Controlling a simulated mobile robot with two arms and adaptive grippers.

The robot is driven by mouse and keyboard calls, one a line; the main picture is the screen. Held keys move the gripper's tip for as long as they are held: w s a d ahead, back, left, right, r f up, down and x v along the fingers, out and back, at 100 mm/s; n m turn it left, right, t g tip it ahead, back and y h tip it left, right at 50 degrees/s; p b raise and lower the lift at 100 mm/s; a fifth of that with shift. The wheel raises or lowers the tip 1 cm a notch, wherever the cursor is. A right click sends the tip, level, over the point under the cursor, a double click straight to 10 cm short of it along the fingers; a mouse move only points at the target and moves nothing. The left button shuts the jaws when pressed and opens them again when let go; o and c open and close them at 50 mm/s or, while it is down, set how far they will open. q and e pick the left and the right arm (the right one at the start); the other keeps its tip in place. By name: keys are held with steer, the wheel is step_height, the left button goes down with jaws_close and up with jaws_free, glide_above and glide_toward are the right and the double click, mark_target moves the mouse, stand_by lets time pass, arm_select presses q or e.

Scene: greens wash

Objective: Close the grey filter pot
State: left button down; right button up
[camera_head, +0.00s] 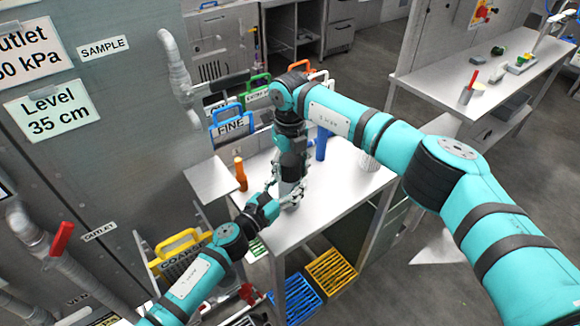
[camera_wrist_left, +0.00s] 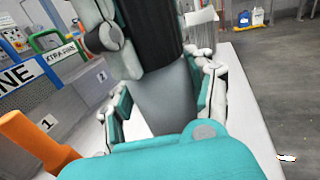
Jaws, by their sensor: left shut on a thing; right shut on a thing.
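The grey filter pot (camera_head: 290,192) stands on the white table (camera_head: 330,195), mostly hidden by my two grippers. In the left wrist view its smooth grey body (camera_wrist_left: 165,98) shows upright between the fingers. My left gripper (camera_head: 276,192) is shut on the pot's side, one finger on each side of the body; it also shows in the left wrist view (camera_wrist_left: 163,105). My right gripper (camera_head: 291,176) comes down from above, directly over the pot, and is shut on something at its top.
Labelled holders with coloured handles, one reading FINE (camera_head: 231,126), line the back. The table's front right is clear. Blue (camera_head: 295,298) and yellow (camera_head: 331,271) crates sit below.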

mark_target(290, 159)
steer(key=shift+m, duration=1)
steer(key=o, duration=1.3)
steer(key=shift+r, duration=2.3)
steer(key=shift+c, duration=0.4)
step_height(290, 159, up, 2)
steer(key=n, duration=0.6)
steer(key=r+n, duration=0.1)
steer(key=shift+r+n, duration=0.25)
steer(key=shift+n, duration=0.15)
